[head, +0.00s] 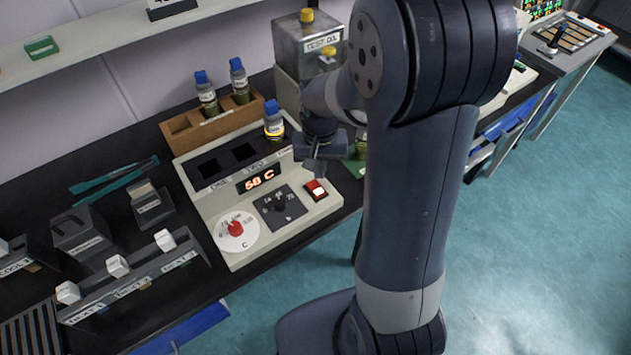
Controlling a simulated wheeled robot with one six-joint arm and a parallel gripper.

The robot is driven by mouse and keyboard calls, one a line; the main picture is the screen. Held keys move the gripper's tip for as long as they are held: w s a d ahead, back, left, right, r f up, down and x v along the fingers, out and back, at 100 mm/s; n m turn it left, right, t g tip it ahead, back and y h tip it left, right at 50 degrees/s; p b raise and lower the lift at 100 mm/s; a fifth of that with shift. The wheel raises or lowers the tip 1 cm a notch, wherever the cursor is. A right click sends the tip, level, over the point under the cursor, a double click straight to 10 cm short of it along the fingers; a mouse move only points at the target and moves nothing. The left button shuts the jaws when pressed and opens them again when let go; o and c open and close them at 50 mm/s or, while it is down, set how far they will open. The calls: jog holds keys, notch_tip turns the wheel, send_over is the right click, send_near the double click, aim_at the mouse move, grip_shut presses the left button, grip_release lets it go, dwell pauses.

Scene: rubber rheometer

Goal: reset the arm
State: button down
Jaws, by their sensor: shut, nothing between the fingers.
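My arm rises from the bottom of the head view and fills its middle right. My gripper (318,166) is at the arm's end, above the right part of a beige heater unit (205,180). It is shut and empty. The gripper is close to a red rocker switch (317,190) in the picture; I cannot tell if they touch. The unit's display (262,180) reads about 50 C. A blue-capped vial (273,121) stands in the right well, behind and left of the gripper; the other wells look empty.
A wooden rack (195,128) with two blue-capped vials stands behind the unit. A grey test oil tank (297,50) is at the back. Open floor (540,230) lies right.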

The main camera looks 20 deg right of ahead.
aim_at(319, 192)
jog(key=shift+r, duration=0.4)
jog(key=shift+f, duration=0.1)
notch_tip(319, 192, down, 7)
jog(key=b, duration=0.5)
jog(key=shift+b, duration=0.3)
